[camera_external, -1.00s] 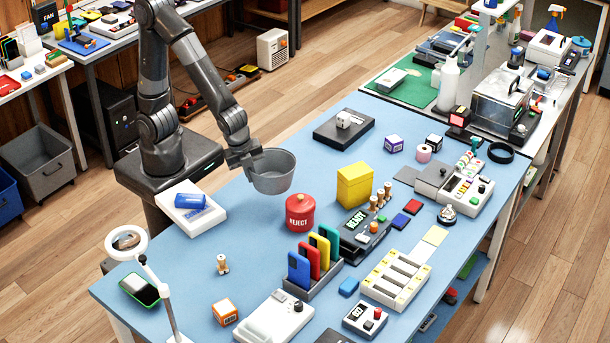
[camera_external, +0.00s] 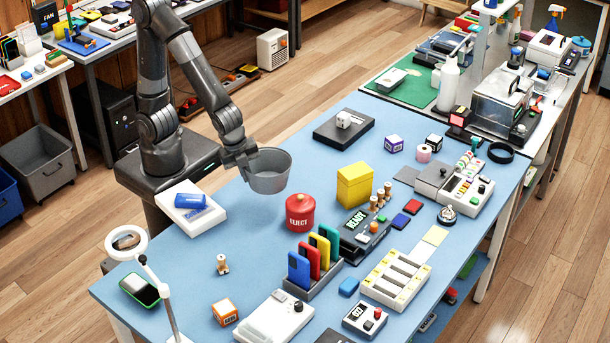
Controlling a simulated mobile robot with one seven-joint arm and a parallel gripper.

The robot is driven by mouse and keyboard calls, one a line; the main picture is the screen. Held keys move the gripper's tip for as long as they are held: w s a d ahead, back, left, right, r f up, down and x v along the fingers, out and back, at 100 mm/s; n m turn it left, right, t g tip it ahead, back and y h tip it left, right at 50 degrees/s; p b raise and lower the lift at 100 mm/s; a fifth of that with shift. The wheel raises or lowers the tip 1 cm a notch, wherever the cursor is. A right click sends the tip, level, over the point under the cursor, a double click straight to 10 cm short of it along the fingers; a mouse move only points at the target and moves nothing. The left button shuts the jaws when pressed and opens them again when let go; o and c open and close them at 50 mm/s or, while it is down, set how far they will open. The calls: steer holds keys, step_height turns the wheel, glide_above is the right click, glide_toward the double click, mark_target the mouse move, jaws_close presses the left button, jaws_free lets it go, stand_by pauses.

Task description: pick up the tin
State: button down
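A grey, round, open-topped tin (camera_external: 272,180) hangs upright above the near-left part of the blue table, with a soft shadow on the table below it. My gripper (camera_external: 249,163) is at the left side of the tin, closed on its rim and wall. The fingertips are small and partly hidden by the tin. A red lidded container marked REJECT (camera_external: 300,213) stands on the table just right of and below the held tin, apart from it.
A yellow box (camera_external: 354,186) stands right of the red container. A rack of coloured phones (camera_external: 312,258) is in front. A white box with a blue item (camera_external: 190,212) lies left of my gripper. Blue tabletop (camera_external: 262,238) is clear below the tin.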

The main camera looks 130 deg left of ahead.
mark_target(269, 175)
steer(key=w+a+f, duration=0.1)
steer(key=a, duration=0.2)
steer(key=a+f, duration=0.2)
steer(key=w+a+f, duration=0.1)
steer(key=a+f, duration=0.1)
steer(key=a, duration=0.1)
steer(key=shift+w+a+f, duration=0.25)
steer(key=shift+w+a, duration=0.05)
steer(key=shift+w, duration=0.05)
steer(key=x, duration=0.3)
steer(key=shift+s+f, duration=0.1)
steer(key=shift+f, duration=0.65)
steer(key=shift+r, duration=0.3)
